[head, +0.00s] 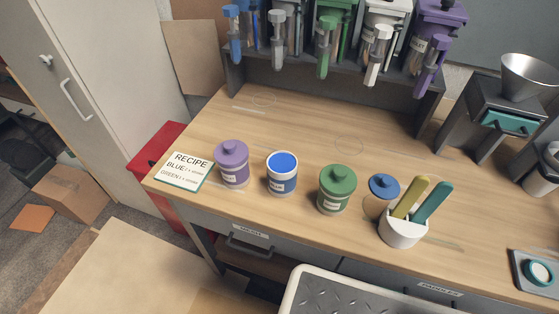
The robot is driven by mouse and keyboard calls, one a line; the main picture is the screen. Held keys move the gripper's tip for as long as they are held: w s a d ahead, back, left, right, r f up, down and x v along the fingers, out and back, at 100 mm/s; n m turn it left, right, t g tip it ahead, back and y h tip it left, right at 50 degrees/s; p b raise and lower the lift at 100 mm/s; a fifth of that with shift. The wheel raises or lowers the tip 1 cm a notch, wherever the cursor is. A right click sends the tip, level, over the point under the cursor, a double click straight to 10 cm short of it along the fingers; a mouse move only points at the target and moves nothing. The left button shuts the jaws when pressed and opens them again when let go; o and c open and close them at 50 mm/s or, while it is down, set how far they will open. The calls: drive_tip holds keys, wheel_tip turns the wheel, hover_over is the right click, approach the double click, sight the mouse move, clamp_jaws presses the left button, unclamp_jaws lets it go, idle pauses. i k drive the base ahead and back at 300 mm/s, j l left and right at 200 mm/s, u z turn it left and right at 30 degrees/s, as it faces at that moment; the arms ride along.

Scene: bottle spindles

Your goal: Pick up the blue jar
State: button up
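The blue jar (282,174) stands upright on the wooden bench top, between a purple jar (232,165) and a green jar (337,190). It has a white rim, a pale label on its front and a bright blue top surface with no knob, unlike its two neighbours. A separate blue knobbed lid (384,186) is on the bench to the right of the green jar. My gripper is not in the head view.
A recipe card (186,170) lies left of the jars. A white cup (403,231) with yellow and teal handles stands right. Coloured dispensers hang from a rack (330,75) behind. The bench behind the jars is mostly clear.

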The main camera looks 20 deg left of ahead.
sight(281, 165)
drive_tip(key=j, duration=0.8)
drive_tip(key=k+j, duration=0.1)
drive_tip(key=j, duration=0.7)
drive_tip(key=j+z, duration=0.1)
drive_tip(key=j, duration=0.7)
drive_tip(key=k+j, duration=0.15)
drive_tip(key=j, duration=0.6)
drive_tip(key=k+j, duration=0.1)
drive_tip(key=j, duration=0.7)
